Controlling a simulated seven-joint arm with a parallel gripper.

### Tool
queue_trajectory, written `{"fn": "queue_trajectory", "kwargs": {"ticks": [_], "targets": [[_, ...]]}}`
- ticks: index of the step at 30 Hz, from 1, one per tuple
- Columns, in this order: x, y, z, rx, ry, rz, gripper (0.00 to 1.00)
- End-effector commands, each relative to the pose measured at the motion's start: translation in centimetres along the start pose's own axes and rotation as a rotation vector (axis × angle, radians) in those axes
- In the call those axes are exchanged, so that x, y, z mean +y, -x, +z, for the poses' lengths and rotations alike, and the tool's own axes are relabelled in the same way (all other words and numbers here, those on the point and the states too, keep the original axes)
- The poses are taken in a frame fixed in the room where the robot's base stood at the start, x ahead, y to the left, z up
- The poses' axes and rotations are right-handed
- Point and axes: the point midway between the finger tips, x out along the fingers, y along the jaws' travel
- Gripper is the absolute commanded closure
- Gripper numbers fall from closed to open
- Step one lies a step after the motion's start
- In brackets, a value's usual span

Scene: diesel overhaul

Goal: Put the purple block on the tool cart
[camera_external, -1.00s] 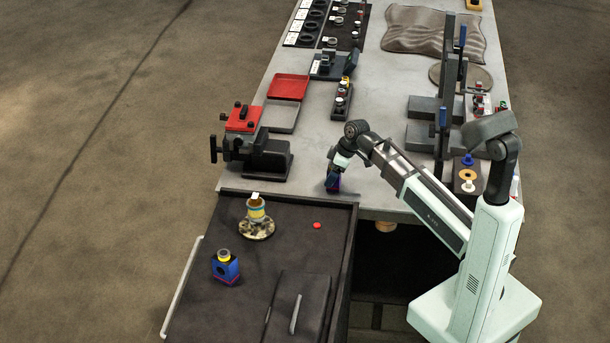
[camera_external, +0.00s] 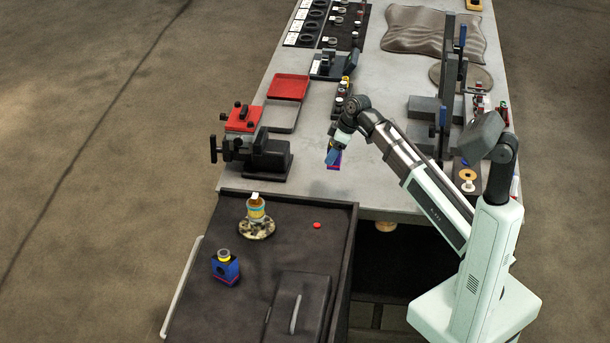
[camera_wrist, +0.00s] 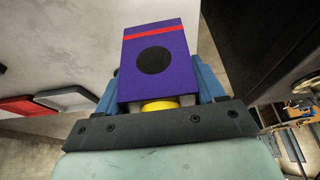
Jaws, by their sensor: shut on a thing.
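The purple block (camera_wrist: 160,78) has a red stripe and a black round spot and fills the middle of the wrist view, between the blue fingers of my gripper (camera_wrist: 158,96). A yellow round part (camera_wrist: 159,105) shows at its near end. In the external view my gripper (camera_external: 333,155) is shut on the purple block (camera_external: 334,166) and holds it above the front of the grey bench. The dark tool cart (camera_external: 285,250) stands at the bench's near end, lower left of my gripper.
On the cart are a blue block with a yellow top (camera_external: 226,268), a round mottled plate (camera_external: 257,229) bearing a yellow-banded part, a red disc (camera_external: 317,225) and a dark box (camera_external: 298,308). A vise (camera_external: 265,155) stands left of my gripper. Bare cart top surrounds the red disc.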

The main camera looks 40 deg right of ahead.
Motion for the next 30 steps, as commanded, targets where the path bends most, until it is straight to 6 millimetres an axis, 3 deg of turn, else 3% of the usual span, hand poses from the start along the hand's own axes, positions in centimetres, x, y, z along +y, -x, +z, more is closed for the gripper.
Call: {"fn": "queue_trajectory", "kwargs": {"ticks": [7, 15, 24, 30], "targets": [[0.1, 2.7, -1.3, 0.003, 0.001, 0.002, 0.82], [0.2, 9.1, -4.0, 0.004, 0.001, 0.002, 0.82], [0.1, 14.6, -6.2, 0.003, 0.000, 0.001, 0.82], [-2.8, 13.0, -8.8, 0.000, 0.045, -0.019, 0.82]]}}
